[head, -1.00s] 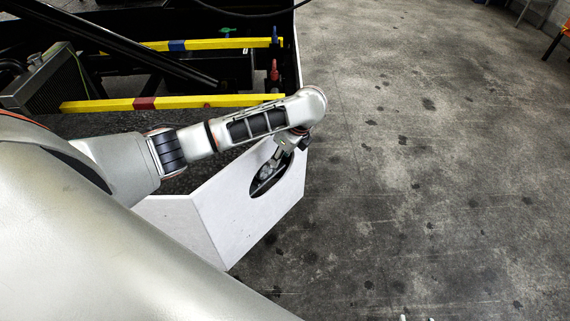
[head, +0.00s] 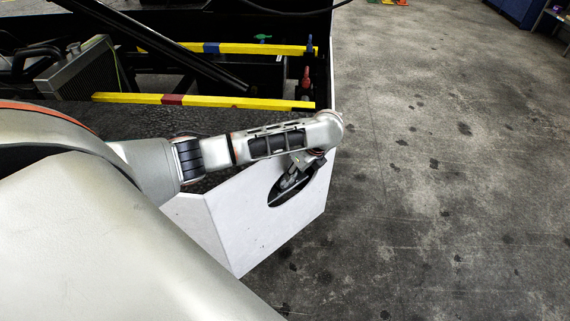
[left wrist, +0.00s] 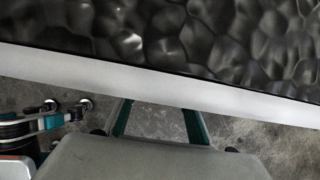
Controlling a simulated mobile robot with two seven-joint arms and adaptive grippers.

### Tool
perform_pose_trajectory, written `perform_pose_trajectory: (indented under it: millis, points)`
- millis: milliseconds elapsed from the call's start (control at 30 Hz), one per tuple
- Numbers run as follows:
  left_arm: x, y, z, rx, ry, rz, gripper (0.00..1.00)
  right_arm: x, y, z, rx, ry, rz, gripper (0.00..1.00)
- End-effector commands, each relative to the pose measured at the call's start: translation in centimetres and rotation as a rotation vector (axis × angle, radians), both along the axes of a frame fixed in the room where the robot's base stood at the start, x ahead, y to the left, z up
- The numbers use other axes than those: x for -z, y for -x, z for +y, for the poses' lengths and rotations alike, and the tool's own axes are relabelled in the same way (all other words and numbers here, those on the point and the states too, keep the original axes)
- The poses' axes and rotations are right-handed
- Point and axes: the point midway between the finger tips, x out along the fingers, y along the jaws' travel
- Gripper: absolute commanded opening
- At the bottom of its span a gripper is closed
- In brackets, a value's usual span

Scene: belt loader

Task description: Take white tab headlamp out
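A white angled panel (head: 235,240) with a dark oval opening (head: 306,190) stands at the corner of the machine. My left gripper (head: 288,182) is at this opening, below the end of my left arm, and overlaps it in the picture. In the left wrist view the two teal fingers of my left gripper (left wrist: 158,112) stand apart with floor showing between them. Their tips end at or behind a white panel edge (left wrist: 180,92). I cannot make out a headlamp with a white tab in either view. My right gripper is not in view.
Yellow bars (head: 240,102) with red and blue bands cross the open black machine bay. A radiator (head: 75,75) is at the left. A dark bumpy surface (left wrist: 200,35) lies beyond the white edge.

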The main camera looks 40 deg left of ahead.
Motion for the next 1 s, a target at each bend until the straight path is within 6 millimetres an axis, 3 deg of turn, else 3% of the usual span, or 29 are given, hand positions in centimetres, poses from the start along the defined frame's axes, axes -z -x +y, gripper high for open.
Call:
perform_pose_trajectory:
  millis: [33, 100, 367, 500, 1000]
  points:
    - [1.6, 0.1, 0.4, -0.001, -0.002, 0.008, 0.32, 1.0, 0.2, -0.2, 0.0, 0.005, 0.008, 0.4]
    - [2.1, 0.0, 0.6, -0.001, 0.0, 0.006, 0.32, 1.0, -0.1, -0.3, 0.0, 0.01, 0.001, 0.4]
    - [1.9, -0.2, 0.8, 0.001, 0.0, -0.002, 0.32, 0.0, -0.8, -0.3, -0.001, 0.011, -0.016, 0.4]
    - [1.9, -0.2, 0.8, 0.0, 0.0, -0.001, 0.0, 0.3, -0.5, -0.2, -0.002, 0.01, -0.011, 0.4]
    - [1.4, -0.2, 0.8, 0.001, -0.001, -0.002, 0.0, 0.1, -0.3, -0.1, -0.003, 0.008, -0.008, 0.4]
